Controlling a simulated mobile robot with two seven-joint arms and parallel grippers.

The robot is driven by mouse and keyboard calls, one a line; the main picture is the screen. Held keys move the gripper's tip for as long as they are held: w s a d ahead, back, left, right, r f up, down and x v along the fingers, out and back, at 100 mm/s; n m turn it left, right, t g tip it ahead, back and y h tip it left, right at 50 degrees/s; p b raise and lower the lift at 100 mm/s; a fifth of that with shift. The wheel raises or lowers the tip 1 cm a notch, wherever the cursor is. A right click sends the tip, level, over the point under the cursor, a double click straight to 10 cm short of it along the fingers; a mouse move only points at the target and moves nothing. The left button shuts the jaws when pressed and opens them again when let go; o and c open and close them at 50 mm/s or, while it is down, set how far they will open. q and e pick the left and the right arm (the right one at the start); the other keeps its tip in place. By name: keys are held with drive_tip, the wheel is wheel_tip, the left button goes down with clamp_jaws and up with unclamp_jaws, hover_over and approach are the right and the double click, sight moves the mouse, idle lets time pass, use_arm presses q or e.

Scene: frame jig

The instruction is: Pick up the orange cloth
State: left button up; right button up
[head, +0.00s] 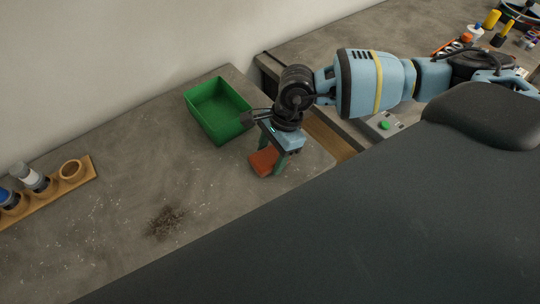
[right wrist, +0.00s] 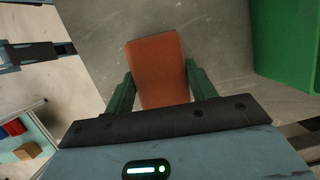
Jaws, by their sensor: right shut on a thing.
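The orange cloth (head: 264,161) is a small folded rectangle at the right part of the grey table, near its front right corner. My right gripper (head: 267,163) is over it, pointing down, with its green fingers on either side of the cloth. In the right wrist view the cloth (right wrist: 158,70) lies between the two fingers (right wrist: 160,90), which are shut on it. I cannot tell whether the cloth is clear of the table. My left gripper is not in view.
A green bin (head: 219,109) stands just behind and left of the cloth. A pile of dark debris (head: 165,221) lies on the table. A wooden rack (head: 72,172) with bottles is at the far left. A green button box (head: 384,125) is on the right counter.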

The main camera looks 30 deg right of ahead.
sight(266, 157)
drive_tip(key=shift+r, duration=0.1)
drive_tip(key=shift+r, duration=0.55)
wheel_tip(266, 157, up, 3)
drive_tip(key=s+a, duration=0.3)
drive_tip(key=s, duration=0.4)
drive_tip(key=s+a+r+b, duration=0.1)
drive_tip(key=s+a, duration=0.3)
drive_tip(key=s, duration=0.3)
drive_tip(key=shift+s, duration=0.2)
drive_tip(key=shift+r, duration=0.1)
